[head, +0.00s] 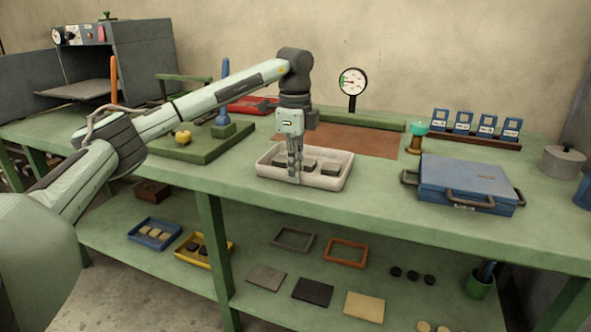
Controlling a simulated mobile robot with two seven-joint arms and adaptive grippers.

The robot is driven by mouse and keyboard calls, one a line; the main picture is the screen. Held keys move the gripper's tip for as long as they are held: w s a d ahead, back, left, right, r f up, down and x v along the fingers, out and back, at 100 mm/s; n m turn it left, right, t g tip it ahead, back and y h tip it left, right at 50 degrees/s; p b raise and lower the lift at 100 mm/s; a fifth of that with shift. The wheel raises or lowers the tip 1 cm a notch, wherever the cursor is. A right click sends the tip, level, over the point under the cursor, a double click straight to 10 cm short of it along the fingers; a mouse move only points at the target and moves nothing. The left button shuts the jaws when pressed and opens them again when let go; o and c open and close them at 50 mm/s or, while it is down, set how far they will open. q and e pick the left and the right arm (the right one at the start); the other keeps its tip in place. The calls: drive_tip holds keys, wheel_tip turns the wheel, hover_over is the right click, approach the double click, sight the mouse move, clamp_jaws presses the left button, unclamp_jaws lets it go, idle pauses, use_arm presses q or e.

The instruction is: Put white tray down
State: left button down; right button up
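The white tray (332,181) is level at the front middle of the green bench top, with several dark blocks in it. It looks to be on the bench or very close above it; I cannot tell if there is a small gap. My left gripper (295,174) points straight down at the tray's near side. Its fingers are close together and overlap the near wall, looking shut on it. The fingers hide part of that wall and some of the contents. My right gripper is not in view.
A blue case (465,182) with handles stands to the right on the bench. A green board (205,146) with a yellow knob is to the left. A brown mat (365,141) and a gauge (352,83) are behind. Bare bench lies between tray and case.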

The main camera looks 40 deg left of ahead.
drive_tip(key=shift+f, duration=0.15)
use_arm(q)
drive_tip(key=c, duration=2.1)
unclamp_jaws()
drive_tip(key=o, duration=0.4)
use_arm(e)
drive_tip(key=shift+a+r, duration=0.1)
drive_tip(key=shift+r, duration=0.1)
use_arm(q)
drive_tip(key=shift+s+r+p, duration=0.1)
drive_tip(key=shift+r+p, duration=0.4)
drive_tip(key=shift+r, duration=5.6)
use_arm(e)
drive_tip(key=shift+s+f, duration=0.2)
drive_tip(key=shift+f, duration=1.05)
